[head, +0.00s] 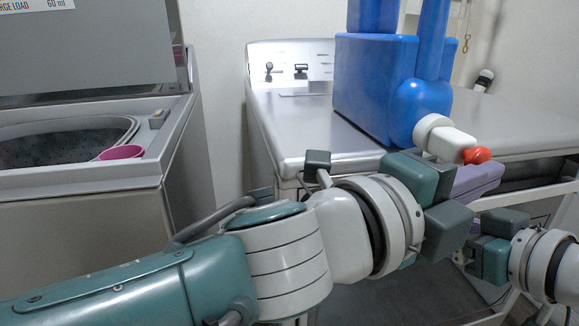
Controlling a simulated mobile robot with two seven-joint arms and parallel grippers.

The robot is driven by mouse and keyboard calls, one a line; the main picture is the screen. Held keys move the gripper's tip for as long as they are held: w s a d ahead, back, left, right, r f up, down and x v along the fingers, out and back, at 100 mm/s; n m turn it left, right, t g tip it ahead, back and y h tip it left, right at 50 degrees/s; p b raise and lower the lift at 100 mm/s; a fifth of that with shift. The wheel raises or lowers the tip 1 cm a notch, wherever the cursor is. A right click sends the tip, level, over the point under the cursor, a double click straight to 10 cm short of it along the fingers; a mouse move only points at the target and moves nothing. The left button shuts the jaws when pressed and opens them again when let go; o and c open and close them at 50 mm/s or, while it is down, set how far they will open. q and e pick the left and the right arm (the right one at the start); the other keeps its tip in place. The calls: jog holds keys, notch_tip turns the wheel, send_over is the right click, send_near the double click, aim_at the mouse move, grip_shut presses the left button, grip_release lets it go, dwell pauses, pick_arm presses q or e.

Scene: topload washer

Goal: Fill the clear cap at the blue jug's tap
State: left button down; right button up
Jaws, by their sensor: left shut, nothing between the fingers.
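The blue jug (375,85) lies on the grey top of the right-hand machine. Its white tap (445,138) with a red-orange button (477,155) sticks out past the front edge. My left gripper (482,178) is just below the tap, its purplish fingers shut with nothing between them. My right gripper (475,227) is lower and to the right, partly hidden behind the left one, so its fingers cannot be read. I cannot make out the clear cap; whether my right gripper holds it is hidden.
An open topload washer (80,190) stands at the left, with a pink cup (121,153) at its tub rim. A sign (35,5) on its lid reads 60 ml. The grey machine top (315,140) left of the jug is clear. My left arm crosses the foreground.

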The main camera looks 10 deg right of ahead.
pick_arm(q)
jog(key=s+v, duration=0.1)
jog(key=v, duration=0.9)
jog(key=shift+s+d, duration=0.2)
jog(key=shift+s, duration=0.2)
pick_arm(e)
jog(key=shift+s, duration=0.1)
pick_arm(q)
jog(key=shift+a+r, duration=0.1)
jog(key=v, duration=1.1)
jog(key=shift+a, duration=0.4)
jog(key=shift+f, duration=0.3)
pick_arm(e)
jog(key=s+d+f, duration=0.1)
jog(key=s+f, duration=0.2)
jog(key=s, duration=0.9)
dwell(0.3)
dwell(0.4)
